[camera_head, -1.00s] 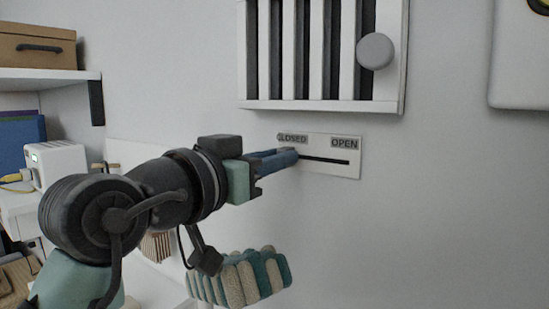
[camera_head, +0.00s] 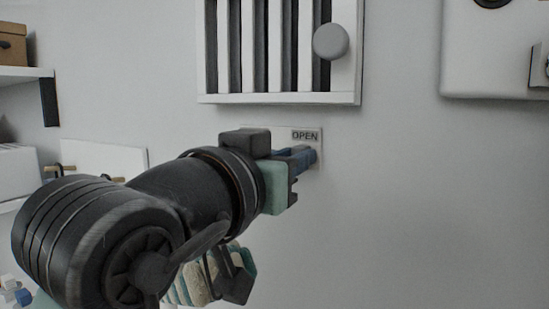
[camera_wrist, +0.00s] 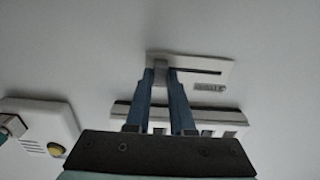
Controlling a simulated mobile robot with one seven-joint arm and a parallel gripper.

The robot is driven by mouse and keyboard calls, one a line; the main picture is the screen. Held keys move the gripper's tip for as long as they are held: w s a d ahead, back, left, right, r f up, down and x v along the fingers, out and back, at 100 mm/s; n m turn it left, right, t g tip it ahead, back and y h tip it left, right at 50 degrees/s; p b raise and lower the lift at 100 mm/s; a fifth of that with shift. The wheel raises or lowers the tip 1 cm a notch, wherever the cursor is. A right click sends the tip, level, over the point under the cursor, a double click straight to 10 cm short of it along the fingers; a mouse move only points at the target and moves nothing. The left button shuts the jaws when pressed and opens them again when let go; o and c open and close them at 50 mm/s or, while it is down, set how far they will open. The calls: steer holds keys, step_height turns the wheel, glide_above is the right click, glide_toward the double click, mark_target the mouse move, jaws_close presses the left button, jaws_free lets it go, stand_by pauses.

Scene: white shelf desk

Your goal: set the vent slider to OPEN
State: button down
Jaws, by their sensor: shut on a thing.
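The slider's white label plate (camera_head: 318,135) is on the wall below the vent grille (camera_head: 283,98). Its OPEN label (camera_head: 305,136) shows just above my gripper (camera_head: 312,158). The CLOSED end is hidden behind my arm in the head view. In the wrist view, where the plate looks upside down, my gripper (camera_wrist: 162,78) is shut on the grey slider handle (camera_wrist: 161,70). The handle stands at the left end of the dark slot (camera_wrist: 198,71). The bare slot runs right of it, above the CLOSED label (camera_wrist: 209,87). The head view hides the handle.
A round grey knob (camera_head: 331,42) sits on the vent's right side. A white wall box (camera_head: 490,60) is at the upper right. Shelves with a brown box (camera_head: 13,45) are at the left. The wall right of the plate is clear.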

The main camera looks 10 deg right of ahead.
steer(key=c, duration=0.8)
jaws_free()
steer(key=shift+s+d, duration=0.15)
steer(key=shift+d, duration=0.1)
steer(key=shift+o, duration=0.2)
steer(key=shift+a, duration=0.15)
steer(key=b+v, duration=0.4)
steer(key=v, duration=0.8)
steer(key=shift+s+a, duration=0.15)
steer(key=shift+s, duration=0.2)
